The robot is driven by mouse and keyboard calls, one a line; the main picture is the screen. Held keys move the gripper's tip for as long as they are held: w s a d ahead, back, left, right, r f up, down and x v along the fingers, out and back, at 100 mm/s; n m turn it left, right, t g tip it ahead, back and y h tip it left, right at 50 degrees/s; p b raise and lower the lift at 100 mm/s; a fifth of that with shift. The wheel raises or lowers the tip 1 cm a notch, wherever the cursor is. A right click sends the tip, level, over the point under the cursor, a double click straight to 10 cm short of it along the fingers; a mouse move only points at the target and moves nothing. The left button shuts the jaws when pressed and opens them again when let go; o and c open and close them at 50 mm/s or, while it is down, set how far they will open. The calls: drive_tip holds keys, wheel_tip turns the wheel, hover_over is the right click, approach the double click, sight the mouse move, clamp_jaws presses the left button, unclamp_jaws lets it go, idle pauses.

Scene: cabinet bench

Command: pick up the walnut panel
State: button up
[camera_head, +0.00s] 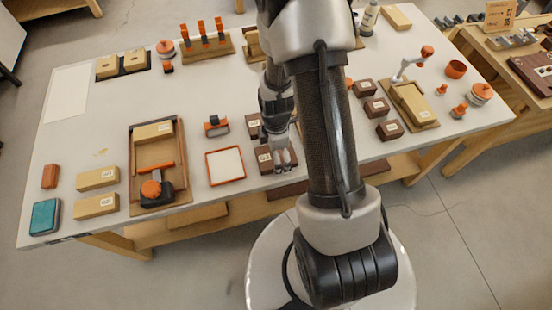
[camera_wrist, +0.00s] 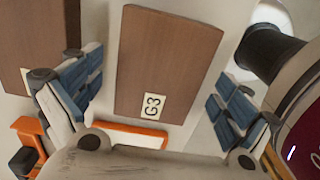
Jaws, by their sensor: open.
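A flat brown wood-grained panel tagged G3 (camera_wrist: 168,60), walnut in colour, fills the middle of the wrist view. My gripper (camera_wrist: 158,98) is open, with one blue-padded finger on each side of the panel. Gaps show between the fingers and its edges, and I cannot tell the height above it. In the head view my gripper (camera_head: 283,162) is over the front middle of the bench, at a dark brown labelled block (camera_head: 264,160) partly hidden by the fingers. My arm hides part of this area.
Another brown panel (camera_wrist: 38,35) lies left in the wrist view. An orange-rimmed white tray (camera_head: 225,167) lies left of my gripper. Several dark brown labelled blocks (camera_head: 390,130) stand right of my arm. A wooden tray (camera_head: 140,195) stands further left.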

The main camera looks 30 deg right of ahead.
drive_tip(key=shift+f, duration=0.3)
drive_tip(key=shift+r, duration=0.1)
drive_tip(key=c, duration=1.3)
